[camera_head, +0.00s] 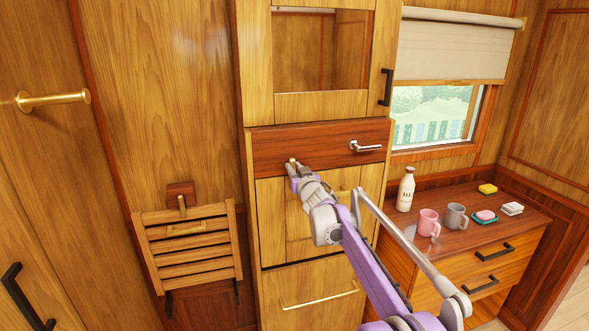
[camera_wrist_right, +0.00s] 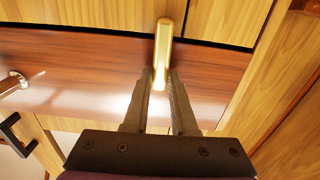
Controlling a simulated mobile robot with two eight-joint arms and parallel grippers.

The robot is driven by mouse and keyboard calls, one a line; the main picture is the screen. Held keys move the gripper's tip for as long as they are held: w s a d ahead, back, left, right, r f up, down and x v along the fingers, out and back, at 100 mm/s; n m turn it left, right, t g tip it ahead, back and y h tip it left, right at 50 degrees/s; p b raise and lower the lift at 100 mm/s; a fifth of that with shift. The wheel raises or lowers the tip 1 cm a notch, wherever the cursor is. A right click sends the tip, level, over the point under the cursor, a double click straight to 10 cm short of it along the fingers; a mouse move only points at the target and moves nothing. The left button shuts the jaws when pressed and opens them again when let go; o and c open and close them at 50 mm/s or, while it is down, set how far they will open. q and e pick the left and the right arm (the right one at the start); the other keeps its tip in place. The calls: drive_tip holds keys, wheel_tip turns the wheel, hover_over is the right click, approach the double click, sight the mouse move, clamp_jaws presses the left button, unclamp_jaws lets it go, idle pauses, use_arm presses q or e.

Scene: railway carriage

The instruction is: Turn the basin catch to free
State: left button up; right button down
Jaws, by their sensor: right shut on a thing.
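The basin catch (camera_wrist_right: 164,42) is a slim brass bar at the edge of a red-brown wooden panel (camera_head: 325,147). In the right wrist view it stands nearly upright in the picture, with one end between my fingers. In the head view my right gripper (camera_head: 292,167) is at the panel's lower left and hides most of the catch. In the right wrist view my right gripper (camera_wrist_right: 161,88) is shut on the catch's end. A silver lever handle (camera_head: 366,147) sits on the panel's right side. My left gripper is not in view.
A counter (camera_head: 510,208) at the right bears a milk bottle (camera_head: 406,189), a pink mug (camera_head: 428,222), a grey mug (camera_head: 455,216) and several small items. A slatted wooden rack (camera_head: 193,245) hangs at the left. A brass rail (camera_head: 320,295) is on the cabinet below.

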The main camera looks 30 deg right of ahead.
use_arm(q)
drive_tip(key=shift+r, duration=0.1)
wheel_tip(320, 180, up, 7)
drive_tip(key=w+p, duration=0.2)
drive_tip(key=p, duration=0.3)
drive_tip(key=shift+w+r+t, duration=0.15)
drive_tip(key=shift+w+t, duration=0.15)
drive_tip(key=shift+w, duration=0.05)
use_arm(e)
drive_tip(key=shift+w+a+f+n, duration=0.1)
drive_tip(key=shift+f+n, duration=0.05)
drive_tip(key=shift+n, duration=2.8)
drive_tip(key=shift+s+a+f+n, duration=0.1)
drive_tip(key=shift+a+n, duration=0.05)
drive_tip(key=shift+n, duration=2.75)
drive_tip(key=shift+w+a+f+n, duration=0.1)
drive_tip(key=shift+f+n, duration=0.05)
drive_tip(key=shift+n, duration=2.8)
use_arm(q)
drive_tip(key=shift+p, duration=0.3)
use_arm(e)
drive_tip(key=c, duration=0.7)
unclamp_jaws()
